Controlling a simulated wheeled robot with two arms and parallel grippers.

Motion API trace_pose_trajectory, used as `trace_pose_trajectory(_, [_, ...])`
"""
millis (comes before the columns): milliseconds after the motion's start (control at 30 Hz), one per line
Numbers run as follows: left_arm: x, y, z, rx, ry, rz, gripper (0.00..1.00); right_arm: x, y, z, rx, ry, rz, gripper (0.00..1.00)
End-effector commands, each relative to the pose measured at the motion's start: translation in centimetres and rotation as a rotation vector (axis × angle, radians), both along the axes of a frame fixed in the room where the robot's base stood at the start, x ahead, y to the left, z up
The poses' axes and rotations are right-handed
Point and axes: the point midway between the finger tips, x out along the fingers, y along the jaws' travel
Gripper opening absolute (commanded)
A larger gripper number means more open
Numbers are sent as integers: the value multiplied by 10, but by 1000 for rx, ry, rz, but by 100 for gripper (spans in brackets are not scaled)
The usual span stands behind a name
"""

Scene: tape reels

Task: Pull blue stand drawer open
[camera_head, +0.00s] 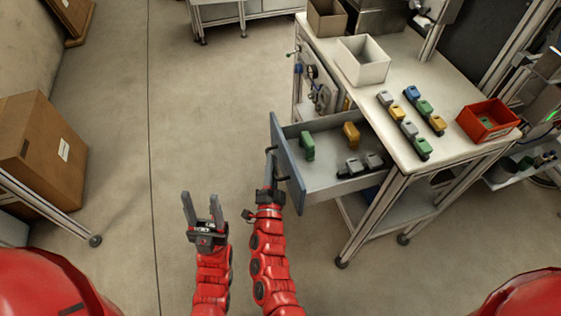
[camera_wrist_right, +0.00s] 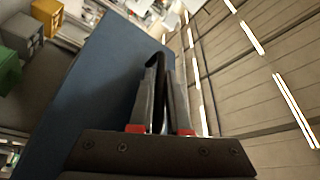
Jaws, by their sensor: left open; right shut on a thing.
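The blue drawer front (camera_head: 286,160) stands out from the white table, and the grey drawer behind it is pulled out. Inside the drawer are a green piece (camera_head: 307,146), a yellow piece (camera_head: 351,134) and grey pieces (camera_head: 364,164). My right gripper (camera_head: 270,172) is shut on the dark drawer handle at the blue front. In the right wrist view the handle (camera_wrist_right: 155,62) runs between the fingers, beside the blue panel (camera_wrist_right: 105,85). My left gripper (camera_head: 203,212) is open and empty, to the left of the drawer, over the floor.
On the white table (camera_head: 385,95) are a white bin (camera_head: 362,60), a red bin (camera_head: 489,121), a brown box (camera_head: 327,17) and several coloured pieces. Cardboard boxes (camera_head: 40,150) stand at the left. The floor left of the drawer is clear.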

Motion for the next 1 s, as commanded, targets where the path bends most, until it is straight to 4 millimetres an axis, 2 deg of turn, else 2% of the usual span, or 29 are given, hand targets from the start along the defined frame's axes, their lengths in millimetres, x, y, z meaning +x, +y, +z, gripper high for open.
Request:
trace_pose_trajectory(367, [0,0,0,0,0,0,50,-1,1,-1,0,1,0,0])
trace_pose_trajectory(400, [0,0,0,0,0,0,50,-1,1,-1,0,1,0,20])
trace_pose_trajectory(533, [0,0,0,0,0,0,50,-1,1,-1,0,1,0,44])
trace_pose_trajectory(867, [0,0,-1,0,0,0,50,-2,1,-1,0,0,0,45])
trace_pose_trajectory(1000, [0,0,-4,0,0,0,50,-17,2,-6,0,2,3,45])
